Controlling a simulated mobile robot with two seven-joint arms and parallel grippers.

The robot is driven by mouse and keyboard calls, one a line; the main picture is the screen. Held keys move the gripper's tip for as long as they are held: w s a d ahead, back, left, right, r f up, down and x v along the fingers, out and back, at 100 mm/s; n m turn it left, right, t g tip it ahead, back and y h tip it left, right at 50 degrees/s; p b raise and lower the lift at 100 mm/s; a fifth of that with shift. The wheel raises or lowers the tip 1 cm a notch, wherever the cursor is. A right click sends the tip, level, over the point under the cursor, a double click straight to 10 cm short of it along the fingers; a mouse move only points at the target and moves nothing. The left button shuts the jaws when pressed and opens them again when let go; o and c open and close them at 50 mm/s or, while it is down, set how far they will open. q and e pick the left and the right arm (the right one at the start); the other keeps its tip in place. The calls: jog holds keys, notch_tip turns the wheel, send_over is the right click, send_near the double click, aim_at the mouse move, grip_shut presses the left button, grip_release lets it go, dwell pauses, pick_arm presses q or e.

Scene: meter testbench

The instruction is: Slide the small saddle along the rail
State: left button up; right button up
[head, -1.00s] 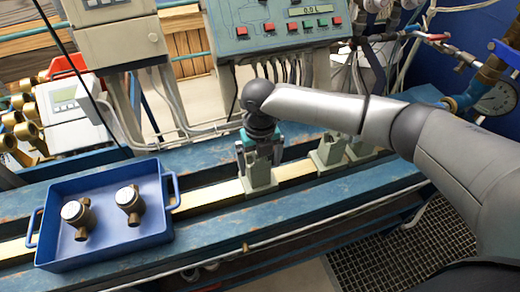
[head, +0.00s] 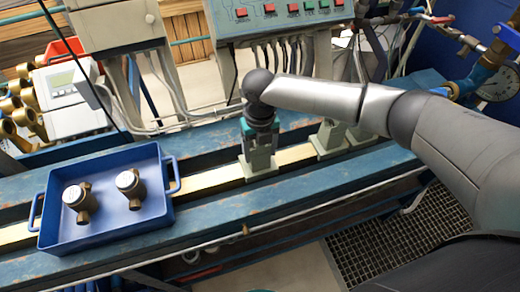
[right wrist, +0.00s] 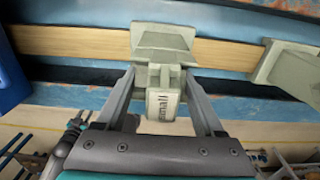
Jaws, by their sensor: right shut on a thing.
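The small saddle (head: 261,168) is a grey-green block sitting on the pale yellow rail (head: 216,178), right of the blue tray. In the right wrist view the saddle (right wrist: 163,40) has a wide foot across the rail (right wrist: 80,43) and a narrow upright part with a printed label, partly readable as "small". My right gripper (head: 260,142) is above the saddle, shut on its upright part; its two fingers (right wrist: 164,90) flank that part in the wrist view. My left gripper is not in view.
Another saddle (head: 328,140) stands on the rail to the right, with more grey-green fittings beyond. A blue tray (head: 105,236) with two meters lies over the rail at left. Bare rail lies between tray and small saddle. A control panel (head: 280,18) stands behind.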

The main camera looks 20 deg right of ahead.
grip_shut()
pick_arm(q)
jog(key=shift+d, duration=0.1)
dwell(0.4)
